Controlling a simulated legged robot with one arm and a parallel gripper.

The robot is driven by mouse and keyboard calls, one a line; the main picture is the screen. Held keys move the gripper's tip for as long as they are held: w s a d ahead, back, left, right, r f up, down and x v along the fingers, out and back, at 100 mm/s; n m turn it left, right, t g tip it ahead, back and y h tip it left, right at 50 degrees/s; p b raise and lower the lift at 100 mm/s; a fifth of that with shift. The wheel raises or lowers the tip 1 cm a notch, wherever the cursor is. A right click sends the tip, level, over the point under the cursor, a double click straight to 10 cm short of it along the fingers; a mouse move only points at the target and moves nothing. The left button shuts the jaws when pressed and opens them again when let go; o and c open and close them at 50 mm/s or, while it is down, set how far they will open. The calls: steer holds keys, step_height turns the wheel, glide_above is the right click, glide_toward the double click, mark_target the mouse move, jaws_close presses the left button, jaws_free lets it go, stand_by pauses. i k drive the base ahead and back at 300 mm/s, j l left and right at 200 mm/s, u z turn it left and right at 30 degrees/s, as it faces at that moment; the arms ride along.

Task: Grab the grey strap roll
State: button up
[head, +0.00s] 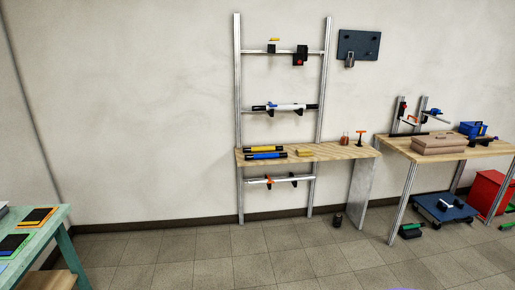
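I cannot make out for certain which thing is the grey strap roll. A long pale grey roll (288,107) with dark ends hangs level on the middle bar of the metal rack, above the wooden shelf. A second pale bar or roll (284,179) with an orange piece and dark brackets hangs below the shelf. Both are small in the head view, and their detail is hard to tell. My gripper is not in view.
The wooden shelf (335,151) holds yellow and blue tubes (265,154). A wooden table (490,148) at right carries a brown case (438,143). A blue dolly (445,206) and red box (488,190) stand beneath. A green table (55,216) is at left. Middle floor is clear.

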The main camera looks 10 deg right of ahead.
mark_target(350, 62)
steer(key=i+l+z, duration=0.15)
steer(key=i+z, duration=0.2)
steer(key=i, duration=0.3)
steer(key=i+z, duration=0.4)
steer(key=i, duration=0.2)
steer(key=i+j+z, duration=0.2)
steer(key=i+z, duration=0.15)
steer(key=i, duration=0.3)
